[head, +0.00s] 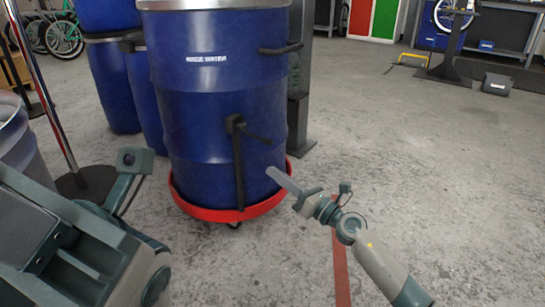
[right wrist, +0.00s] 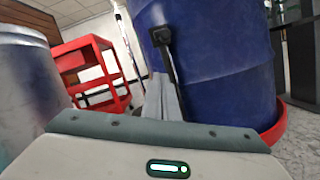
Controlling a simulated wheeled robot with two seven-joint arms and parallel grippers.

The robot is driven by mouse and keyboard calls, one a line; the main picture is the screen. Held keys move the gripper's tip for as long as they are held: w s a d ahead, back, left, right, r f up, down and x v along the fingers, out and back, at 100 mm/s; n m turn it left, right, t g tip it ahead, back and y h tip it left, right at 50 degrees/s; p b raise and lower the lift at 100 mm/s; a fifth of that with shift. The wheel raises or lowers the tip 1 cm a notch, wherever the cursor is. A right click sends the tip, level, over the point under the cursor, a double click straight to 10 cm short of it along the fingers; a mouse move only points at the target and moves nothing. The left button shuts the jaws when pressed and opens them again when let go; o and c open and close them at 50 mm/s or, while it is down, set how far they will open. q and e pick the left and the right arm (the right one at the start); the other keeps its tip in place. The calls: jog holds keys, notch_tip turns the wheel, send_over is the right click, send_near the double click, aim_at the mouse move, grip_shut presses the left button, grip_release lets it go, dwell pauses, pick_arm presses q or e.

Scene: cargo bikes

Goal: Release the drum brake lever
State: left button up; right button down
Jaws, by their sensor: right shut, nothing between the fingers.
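A blue drum (head: 200,125) with a light metal rim stands upright on a red round dolly (head: 205,212). A black lever (head: 238,165) runs down the drum's front, with a short arm sticking out to the right near its top. The lever (right wrist: 163,45) also shows against the drum (right wrist: 220,65) in the right wrist view, partly covered low down by my fingers. My right gripper (head: 283,182) is shut and empty, with its tips just right of the lever and apart from it in the head view. My left arm fills the lower left; its fingers do not show.
More blue drums (head: 110,80) stand behind on the left. A grey metal drum (head: 20,140) is at the left edge, near a pole on a black base (head: 85,183). A red shelf cart (right wrist: 90,65) shows in the right wrist view. The floor at right is open.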

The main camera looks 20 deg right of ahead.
jog(key=shift+w+a+r, duration=0.15)
jog(key=shift+w+r, duration=1.75)
jog(key=shift+r, duration=0.3)
jog(key=shift+p, duration=0.3)
